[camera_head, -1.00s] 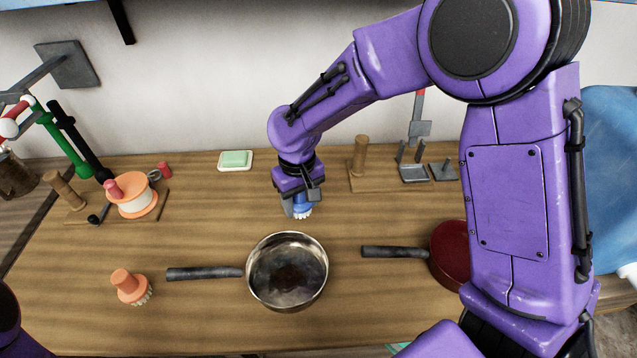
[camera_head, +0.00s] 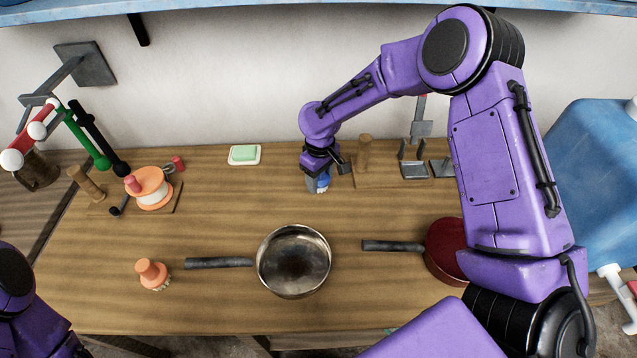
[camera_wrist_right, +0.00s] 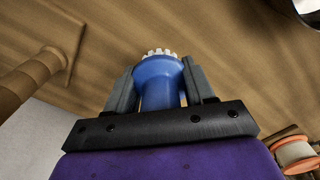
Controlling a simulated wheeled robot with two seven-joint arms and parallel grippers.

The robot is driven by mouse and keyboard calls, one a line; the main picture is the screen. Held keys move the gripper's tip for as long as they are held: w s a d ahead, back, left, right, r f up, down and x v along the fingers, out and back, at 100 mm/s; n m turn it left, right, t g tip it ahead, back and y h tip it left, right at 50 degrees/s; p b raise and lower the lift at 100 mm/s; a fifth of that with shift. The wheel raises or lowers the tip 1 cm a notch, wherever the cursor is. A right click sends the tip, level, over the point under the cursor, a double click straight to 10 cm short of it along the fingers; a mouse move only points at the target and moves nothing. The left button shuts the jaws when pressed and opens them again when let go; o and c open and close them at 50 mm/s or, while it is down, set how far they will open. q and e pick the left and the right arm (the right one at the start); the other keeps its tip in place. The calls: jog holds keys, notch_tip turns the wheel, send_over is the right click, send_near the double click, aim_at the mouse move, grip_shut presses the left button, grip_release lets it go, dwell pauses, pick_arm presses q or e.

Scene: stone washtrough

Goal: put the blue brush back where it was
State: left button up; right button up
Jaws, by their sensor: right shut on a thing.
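The blue brush (camera_wrist_right: 158,78), with pale bristles at its end, is between the two fingers of my right gripper (camera_wrist_right: 160,85) in the right wrist view. The gripper is shut on it. In the head view my right gripper (camera_head: 319,180) is over the back middle of the table, with the blue brush (camera_head: 323,183) mostly hidden by the fingers. I cannot tell whether the bristles touch the wood. A wooden peg on a base (camera_head: 364,155) stands just to the right of the gripper. My left gripper is out of view; only part of my left arm shows at the lower left.
A steel pan (camera_head: 293,262) lies mid-table, an orange brush (camera_head: 151,272) to its left, a dark red pan (camera_head: 443,250) to its right. A green soap on a dish (camera_head: 243,154) and an orange spool (camera_head: 152,187) are at the back left. Metal brackets (camera_head: 414,169) stand behind right.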

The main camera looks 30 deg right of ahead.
aim_at(319, 186)
jog(key=f, duration=0.2)
jog(key=w+f, duration=0.1)
jog(key=shift+w+d+f, duration=0.1)
jog(key=shift+f, duration=0.5)
jog(key=shift+f, duration=0.1)
jog(key=shift+f, duration=0.1)
jog(key=o, duration=1)
jog(key=shift+o, duration=0.2)
notch_tip(319, 186, up, 12)
jog(key=shift+r+b, duration=0.2)
jog(key=shift+b, duration=0.2)
